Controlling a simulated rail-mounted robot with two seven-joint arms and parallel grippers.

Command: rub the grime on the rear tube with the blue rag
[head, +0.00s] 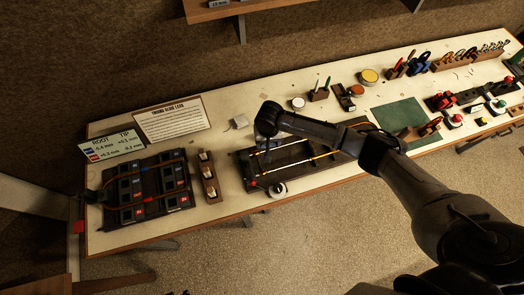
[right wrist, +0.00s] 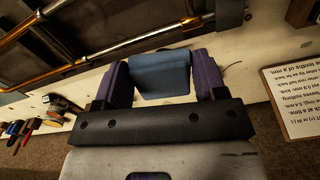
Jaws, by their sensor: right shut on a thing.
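My right gripper (head: 266,120) is at the rear left of the black tray (head: 296,172) in the head view. In the right wrist view it (right wrist: 160,80) is shut on the blue rag (right wrist: 160,74), held between two purple finger pads. The rear tube (right wrist: 125,47), brass and silver, runs slantwise close beyond the rag. I cannot tell whether rag and tube touch. A second tube (right wrist: 38,19) lies farther forward in the tray. My right arm hides part of the tray in the head view. I cannot make out the grime. My left gripper is not in view.
A black case (head: 145,190) and a wooden block with pegs (head: 208,178) stand left of the tray. Two printed cards (head: 173,118) (head: 112,146) stand behind them. A white disc (head: 278,189) is at the tray's front edge. A green mat (head: 400,118) and tool racks lie right.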

